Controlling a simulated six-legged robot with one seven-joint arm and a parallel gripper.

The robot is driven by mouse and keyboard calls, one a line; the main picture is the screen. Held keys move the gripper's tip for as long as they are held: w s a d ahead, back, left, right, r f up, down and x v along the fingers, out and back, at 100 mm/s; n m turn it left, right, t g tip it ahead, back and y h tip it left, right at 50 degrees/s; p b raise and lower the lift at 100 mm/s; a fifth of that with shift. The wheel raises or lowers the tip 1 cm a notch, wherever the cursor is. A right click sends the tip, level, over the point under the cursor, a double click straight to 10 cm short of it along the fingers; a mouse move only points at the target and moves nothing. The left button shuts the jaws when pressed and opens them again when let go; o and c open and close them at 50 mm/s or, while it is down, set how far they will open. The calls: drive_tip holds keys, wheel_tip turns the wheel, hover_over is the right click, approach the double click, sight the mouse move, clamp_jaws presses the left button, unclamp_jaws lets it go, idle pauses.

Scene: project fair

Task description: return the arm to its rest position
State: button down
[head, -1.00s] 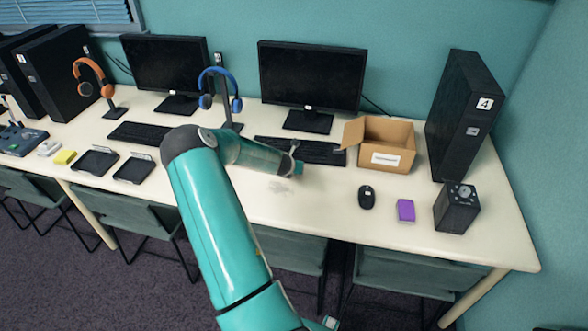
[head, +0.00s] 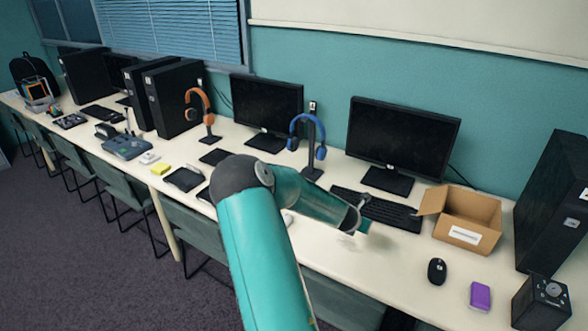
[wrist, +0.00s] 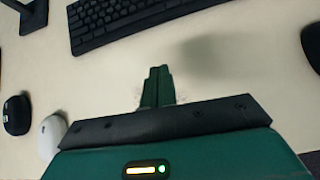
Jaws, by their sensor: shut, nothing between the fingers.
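My teal arm reaches over the long cream table (head: 330,245) in the head view, bent at the elbow. My gripper (head: 362,226) is above the table in front of a black keyboard (head: 385,210). In the wrist view my gripper (wrist: 158,72) has its two green fingers together, with nothing between them. Bare tabletop lies beyond the fingertips. The keyboard (wrist: 125,20) also shows there, past the fingers. The lower part of my arm hides some of the table edge and chairs.
An open cardboard box (head: 465,222), a black mouse (head: 437,271), a purple block (head: 480,296) and a black cube (head: 541,303) stand to the right. Monitors (head: 402,135) and a blue headset on a stand (head: 310,140) stand behind. A white mouse (wrist: 52,134) is left of the fingers.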

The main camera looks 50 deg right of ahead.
drive_tip(key=w+a+r+m+t+y, duration=0.1)
drive_tip(key=w+a+r+m, duration=0.4)
drive_tip(key=a, duration=0.5)
drive_tip(key=w+a+r+m+t+y, duration=0.15)
drive_tip(key=w+a+r+m, duration=0.25)
drive_tip(key=a+r, duration=0.4)
drive_tip(key=w+a+r+m+t+y, duration=0.15)
drive_tip(key=w+a+r+m, duration=0.25)
drive_tip(key=a, duration=0.7)
drive_tip(key=s+a+r+m+y, duration=0.1)
drive_tip(key=s+a+r, duration=0.3)
drive_tip(key=a, duration=0.5)
drive_tip(key=s+a+r+m+y, duration=0.2)
drive_tip(key=s+a+r+m, duration=0.1)
drive_tip(key=a, duration=0.7)
drive_tip(key=s+a+r+m+y, duration=0.2)
drive_tip(key=s+a+r, duration=0.2)
drive_tip(key=a, duration=0.6)
drive_tip(key=shift+s+a+r+m, duration=0.2)
drive_tip(key=shift+s+r+m, duration=0.15)
drive_tip(key=shift+s, duration=0.55)
drive_tip(key=shift+d, duration=0.2)
